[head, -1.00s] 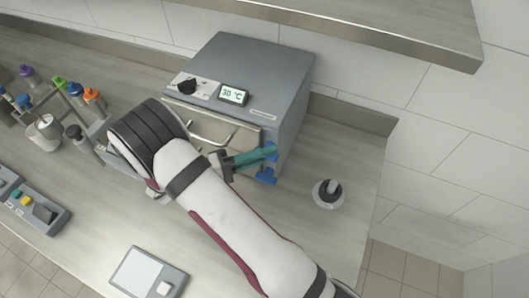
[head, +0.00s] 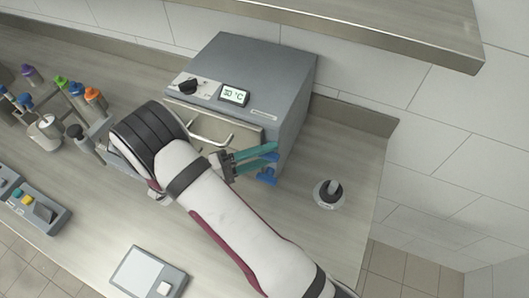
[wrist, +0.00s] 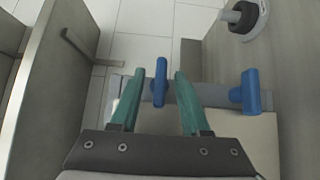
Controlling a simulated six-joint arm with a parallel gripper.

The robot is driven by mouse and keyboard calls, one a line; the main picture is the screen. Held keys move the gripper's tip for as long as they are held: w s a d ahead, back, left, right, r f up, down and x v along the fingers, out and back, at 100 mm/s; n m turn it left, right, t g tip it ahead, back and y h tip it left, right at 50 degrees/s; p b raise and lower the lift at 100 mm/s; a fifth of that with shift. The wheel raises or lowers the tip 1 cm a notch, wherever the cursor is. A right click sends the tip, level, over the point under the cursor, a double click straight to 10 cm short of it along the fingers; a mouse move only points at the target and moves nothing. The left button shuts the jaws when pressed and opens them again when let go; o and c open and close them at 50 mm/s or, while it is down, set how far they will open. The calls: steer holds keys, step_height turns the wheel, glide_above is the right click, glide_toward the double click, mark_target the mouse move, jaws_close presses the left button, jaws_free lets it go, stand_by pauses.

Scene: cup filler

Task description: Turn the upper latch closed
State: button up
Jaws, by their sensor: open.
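The grey heating box (head: 255,68) stands on the bench with a pale front door and a handle (head: 212,136). Two blue latches sit at its right front edge. The upper latch (wrist: 160,82) is between the two green fingers of my gripper (wrist: 160,74) in the wrist view, with a gap on each side. The lower latch (wrist: 251,91) is to the right there, clear of the fingers. In the head view the upper latch (head: 271,157) is partly hidden by the fingers, and the lower latch (head: 266,177) shows just below. My gripper is open and holds nothing.
A rack with several coloured caps (head: 75,90) is at the left. A scale (head: 148,272) lies in front. A shelf (head: 380,25) hangs above at the back.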

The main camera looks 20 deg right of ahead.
steer(key=a, duration=1.5)
steer(key=shift+a, duration=0.4)
steer(key=s+d+r+m+g+y, duration=0.2)
steer(key=s+d+r+g+y, duration=0.4)
steer(key=s+d+r+y, duration=0.45)
steer(key=s+a+f+m+t+y, duration=0.1)
steer(key=s+m+t+y, duration=0.1)
steer(key=s+t+y, duration=0.1)
steer(key=s+a+f+m+t+y, duration=0.1)
steer(key=s+f+t+y, duration=0.1)
steer(key=s+y, duration=0.4)
steer(key=shift+s+a+f+m+t, duration=0.2)
steer(key=shift+a+m+t, duration=0.1)
steer(key=shift+m+t, duration=0.1)
